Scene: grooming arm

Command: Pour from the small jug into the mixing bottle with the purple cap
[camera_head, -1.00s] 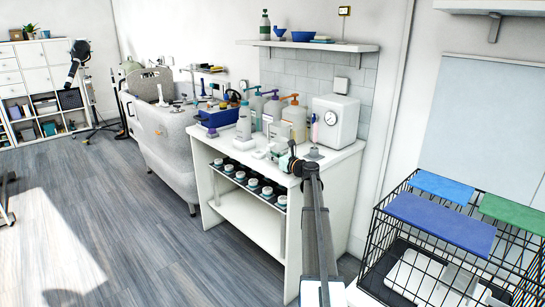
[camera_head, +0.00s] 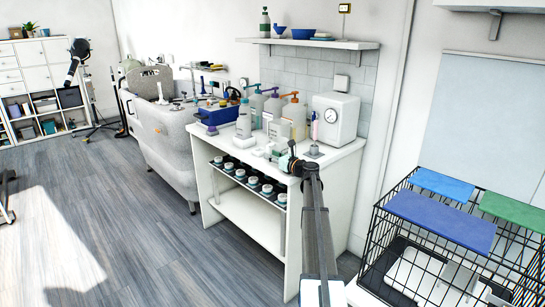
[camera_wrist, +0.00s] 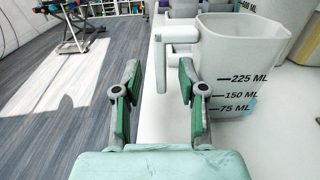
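The small jug (camera_wrist: 238,68) is a pale, upright cup with 75, 150 and 225 ML marks, large at the right of the wrist view. Its handle (camera_wrist: 161,72) sticks out left, in line with the gap between my fingers. My gripper (camera_wrist: 159,84) is open, with a green-padded finger on either side of that gap. I see no grip on the handle, and cannot tell how deep it lies between the pads. A purple part (camera_wrist: 184,11) shows behind the jug; I cannot tell whether it is the mixing bottle's cap. In the head view my arm partly hides this counter area.
The white counter (camera_head: 338,156) holds several pump bottles (camera_head: 297,117), a white box with a dial (camera_head: 336,118) and a blue tray (camera_head: 217,115). Several jars (camera_head: 252,183) stand on a shelf below. A wire cage (camera_head: 385,225) stands at the right.

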